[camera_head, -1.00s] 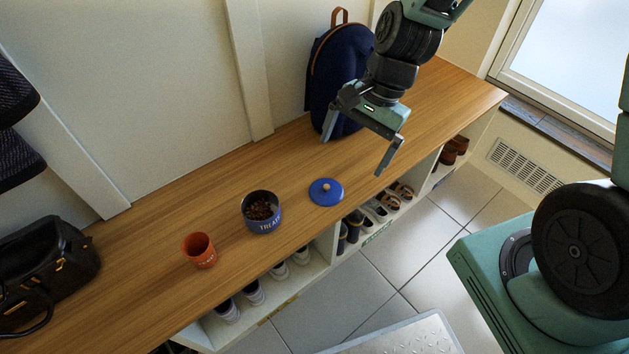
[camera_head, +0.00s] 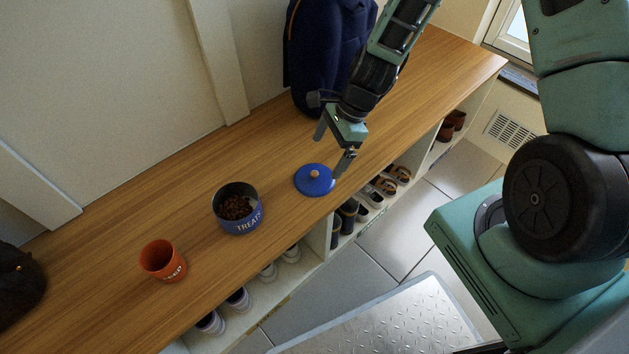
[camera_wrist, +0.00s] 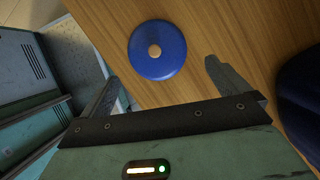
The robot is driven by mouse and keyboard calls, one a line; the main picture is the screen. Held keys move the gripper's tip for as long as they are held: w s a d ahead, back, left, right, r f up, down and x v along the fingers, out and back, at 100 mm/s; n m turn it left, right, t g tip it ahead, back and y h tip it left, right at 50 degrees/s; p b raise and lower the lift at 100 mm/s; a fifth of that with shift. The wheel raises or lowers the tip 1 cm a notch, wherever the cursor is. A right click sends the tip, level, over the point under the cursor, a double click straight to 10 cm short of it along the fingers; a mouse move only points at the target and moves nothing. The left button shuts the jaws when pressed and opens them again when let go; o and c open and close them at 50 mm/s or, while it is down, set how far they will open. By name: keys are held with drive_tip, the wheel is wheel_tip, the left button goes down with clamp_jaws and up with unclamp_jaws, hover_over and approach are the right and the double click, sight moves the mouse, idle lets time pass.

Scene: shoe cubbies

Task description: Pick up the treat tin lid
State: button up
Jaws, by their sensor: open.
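The treat tin lid (camera_head: 305,184) is a round blue disc with a small tan knob, lying flat on the wooden bench top near its front edge. My gripper (camera_head: 334,152) is open and empty, above the lid and a little behind it in the head view. In the wrist view the lid (camera_wrist: 157,64) lies beyond the fingertips, roughly between their lines, with the gripper (camera_wrist: 160,80) apart from it. The treat tin (camera_head: 243,221), blue, open and filled with brown treats, stands to the left of the lid.
An orange cup (camera_head: 163,262) stands left of the tin. A dark blue backpack (camera_head: 312,60) leans on the wall behind my gripper. A black bag (camera_head: 20,285) sits at far left. Cubbies with shoes (camera_head: 290,253) lie below the bench edge. The wood around the lid is clear.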

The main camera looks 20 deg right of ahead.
sight(318, 172)
drive_tip(key=b+x, duration=0.1)
drive_tip(key=x, duration=0.3)
drive_tip(key=b+x, duration=0.1)
drive_tip(key=x, duration=0.1)
drive_tip(key=shift+s+a+f+b, duration=0.25)
drive_tip(key=shift+s+a+b, duration=0.05)
drive_tip(key=shift+a, duration=0.05)
drive_tip(key=c, duration=1.2)
drive_tip(key=shift+o, duration=0.2)
